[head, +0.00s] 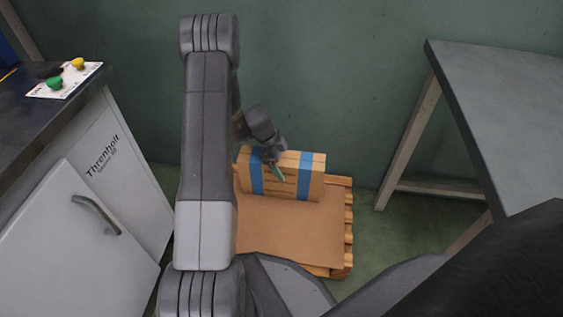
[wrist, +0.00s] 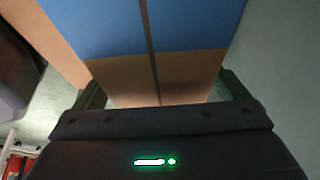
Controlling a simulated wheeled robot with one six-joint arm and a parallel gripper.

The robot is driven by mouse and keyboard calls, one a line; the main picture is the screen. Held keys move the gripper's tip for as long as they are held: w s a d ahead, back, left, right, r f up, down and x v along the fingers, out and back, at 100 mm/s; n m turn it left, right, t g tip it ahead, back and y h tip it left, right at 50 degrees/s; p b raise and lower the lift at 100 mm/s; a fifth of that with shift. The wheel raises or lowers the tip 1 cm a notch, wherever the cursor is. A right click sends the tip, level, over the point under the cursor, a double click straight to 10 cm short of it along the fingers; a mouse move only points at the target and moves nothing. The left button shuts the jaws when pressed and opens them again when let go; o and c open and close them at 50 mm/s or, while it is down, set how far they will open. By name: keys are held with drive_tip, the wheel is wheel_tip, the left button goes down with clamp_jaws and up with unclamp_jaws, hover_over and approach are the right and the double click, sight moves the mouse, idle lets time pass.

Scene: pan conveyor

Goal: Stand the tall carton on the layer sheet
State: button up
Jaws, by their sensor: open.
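The sheet lies on a wooden pallet (head: 348,225). A grey table (head: 510,110) stands to the right, and a white cabinet (head: 85,235) with a dark top and a button panel (head: 65,80) stands to the left. A green wall is close behind. The sheet's near part is bare.

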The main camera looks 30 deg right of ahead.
drive_tip(key=shift+r, duration=0.15)
drive_tip(key=p+v, duration=0.4)
drive_tip(key=v, duration=0.8)
drive_tip(key=shift+s, duration=0.1)
